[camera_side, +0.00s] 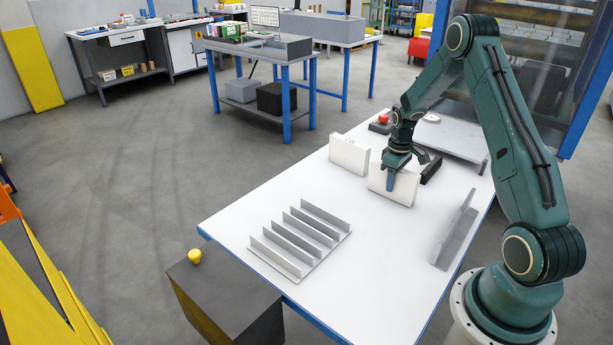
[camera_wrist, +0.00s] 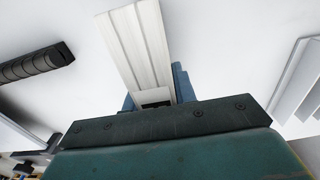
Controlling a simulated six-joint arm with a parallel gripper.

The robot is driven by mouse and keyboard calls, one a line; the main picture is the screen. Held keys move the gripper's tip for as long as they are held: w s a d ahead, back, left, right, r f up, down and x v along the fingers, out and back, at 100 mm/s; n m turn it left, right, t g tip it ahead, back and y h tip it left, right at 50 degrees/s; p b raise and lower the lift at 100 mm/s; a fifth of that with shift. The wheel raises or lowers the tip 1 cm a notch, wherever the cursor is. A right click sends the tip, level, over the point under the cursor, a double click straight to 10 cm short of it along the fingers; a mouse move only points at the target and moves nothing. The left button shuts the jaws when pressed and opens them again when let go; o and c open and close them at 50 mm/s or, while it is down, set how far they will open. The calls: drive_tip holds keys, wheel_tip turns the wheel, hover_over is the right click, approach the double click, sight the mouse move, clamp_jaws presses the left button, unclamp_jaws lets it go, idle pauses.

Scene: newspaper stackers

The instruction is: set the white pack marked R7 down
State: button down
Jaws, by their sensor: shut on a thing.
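My gripper (camera_side: 390,184) is shut on a white pack (camera_side: 405,189), which is upright on its long edge at the middle of the white table (camera_side: 360,235). I cannot tell whether its lower edge touches the table. In the wrist view the white pack (camera_wrist: 136,45) runs up from between the blue fingers of my gripper (camera_wrist: 155,92). I cannot read an R7 mark on it.
A grey slotted rack (camera_side: 300,240) with several upright dividers lies at the table's front left; its slots look empty. A grey angled bracket (camera_side: 455,232) stands at right. A black object (camera_side: 431,167) lies behind the held pack. A red button (camera_side: 383,119) is farther back.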

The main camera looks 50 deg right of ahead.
drive_tip(key=c, duration=1.1)
unclamp_jaws()
drive_tip(key=shift+f, duration=0.1)
wheel_tip(320, 180, up, 12)
